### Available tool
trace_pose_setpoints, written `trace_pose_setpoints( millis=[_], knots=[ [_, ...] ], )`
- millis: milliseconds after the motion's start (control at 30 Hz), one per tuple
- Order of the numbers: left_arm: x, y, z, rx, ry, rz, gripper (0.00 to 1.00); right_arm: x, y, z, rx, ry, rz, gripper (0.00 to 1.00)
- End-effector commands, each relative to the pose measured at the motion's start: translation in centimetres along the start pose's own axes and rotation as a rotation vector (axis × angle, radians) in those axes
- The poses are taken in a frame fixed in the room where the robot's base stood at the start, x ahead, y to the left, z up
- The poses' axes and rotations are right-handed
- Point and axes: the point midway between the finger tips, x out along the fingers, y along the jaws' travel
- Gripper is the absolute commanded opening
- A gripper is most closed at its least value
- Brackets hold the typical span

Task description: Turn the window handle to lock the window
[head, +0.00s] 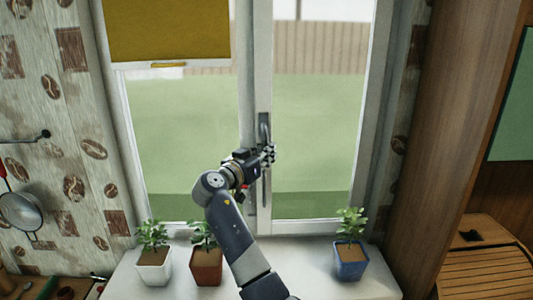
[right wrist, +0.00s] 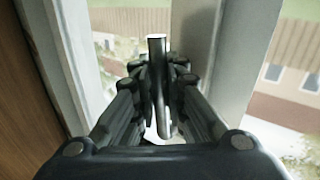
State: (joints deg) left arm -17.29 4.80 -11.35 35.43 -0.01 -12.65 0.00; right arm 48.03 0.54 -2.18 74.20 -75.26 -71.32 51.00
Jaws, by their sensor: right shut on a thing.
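The window handle (head: 264,190) is a grey upright bar on the white middle post of the window (head: 250,60). My right gripper (head: 268,155) reaches it from the left and is shut around its middle part. In the right wrist view the handle (right wrist: 157,60) stands between the two fingers of my right gripper (right wrist: 158,100), with its end above the fingertips. The fingers hide part of the handle. My left gripper is in neither view.
A white pot (head: 154,272), a brown pot (head: 207,270) and a blue pot (head: 350,268) with plants stand on the white sill (head: 315,285). A yellow blind (head: 168,30) hangs at upper left. A wooden panel (head: 458,130) rises at right.

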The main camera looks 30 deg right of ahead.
Motion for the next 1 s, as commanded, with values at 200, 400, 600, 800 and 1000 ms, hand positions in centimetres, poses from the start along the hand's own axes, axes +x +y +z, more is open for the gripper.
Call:
trace_pose_setpoints(
  millis=[200,400,600,800,1000],
  knots=[
    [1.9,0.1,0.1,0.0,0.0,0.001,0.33,-0.3,-0.4,0.3,0.05,-0.031,-0.002,0.0],
    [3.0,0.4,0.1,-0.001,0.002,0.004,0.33,-0.5,-0.7,0.0,0.094,-0.061,-0.006,0.0],
    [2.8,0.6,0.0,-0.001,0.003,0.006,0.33,-0.5,-0.7,-0.1,0.096,-0.064,-0.007,0.0],
    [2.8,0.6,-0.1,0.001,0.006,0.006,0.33,-0.5,-0.7,-0.1,0.096,-0.064,-0.007,0.33],
    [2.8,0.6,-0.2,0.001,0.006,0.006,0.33,-0.5,-0.7,-0.1,0.094,-0.063,-0.006,0.33]
  ],
)
